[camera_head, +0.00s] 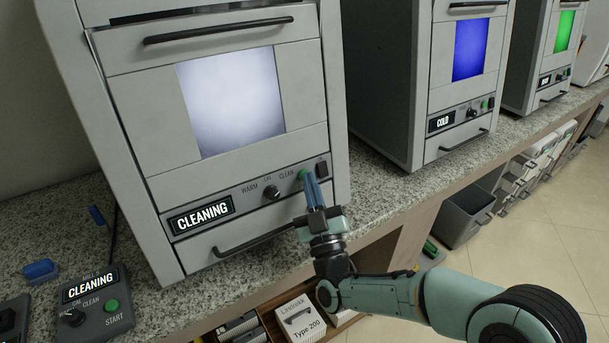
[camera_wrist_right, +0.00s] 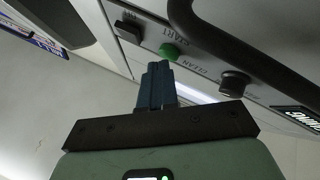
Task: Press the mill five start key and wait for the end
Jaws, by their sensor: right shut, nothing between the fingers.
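The near grey mill (camera_head: 120,120) has a lit whitish window and a display (camera_head: 201,214) reading CLEANING. Its green start key (camera_head: 302,175) is on the front panel, right of a black selector knob (camera_head: 271,192). My right gripper (camera_head: 311,180) is shut and empty, with its blue fingertips right beside that key. In the right wrist view the green key (camera_wrist_right: 169,50) shows just beyond the fingertips (camera_wrist_right: 158,68), under the label START. I cannot tell whether they touch. No mill number is readable on the front. My left gripper is not in view.
A control box (camera_head: 91,298) at the lower left also reads CLEANING and has a green START key (camera_head: 112,306). A bar handle (camera_head: 252,240) is below the panel. Another machine (camera_head: 440,80) reads COLD. Boxes (camera_head: 300,322) sit under the granite counter (camera_head: 385,190).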

